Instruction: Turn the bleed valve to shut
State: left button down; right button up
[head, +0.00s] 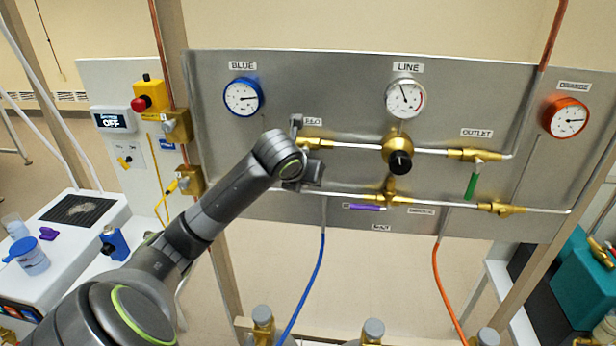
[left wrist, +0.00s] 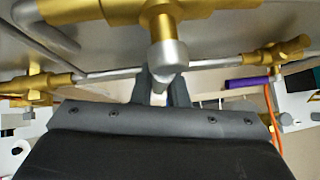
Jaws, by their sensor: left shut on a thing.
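My left gripper (head: 306,155) is at a brass valve (head: 316,143) on the left of the grey panel, under a small label (head: 312,121) that I cannot read surely. The left wrist view shows the brass valve body (left wrist: 185,18) with its silver stem (left wrist: 167,54). There the two dark fingers of my left gripper (left wrist: 160,92) are shut on a pale handle (left wrist: 159,84) just below the stem. In the head view my gripper and wrist hide this handle, so I cannot tell its angle. My right gripper is not in view.
A purple handle (head: 365,207) lies level on the lower pipe. A green handle (head: 471,186) hangs at the outlet. A black regulator knob (head: 400,162) stands out from the panel. Blue (head: 316,275) and orange (head: 443,290) hoses hang below.

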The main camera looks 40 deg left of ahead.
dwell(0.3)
pick_arm(q)
jog(key=c, duration=1.4)
grip_release()
jog(key=shift+c, duration=0.2)
jog(key=b+v, duration=0.2)
jog(key=v, duration=1.5)
jog(key=shift+r, duration=0.2)
jog(key=shift+s, duration=0.1)
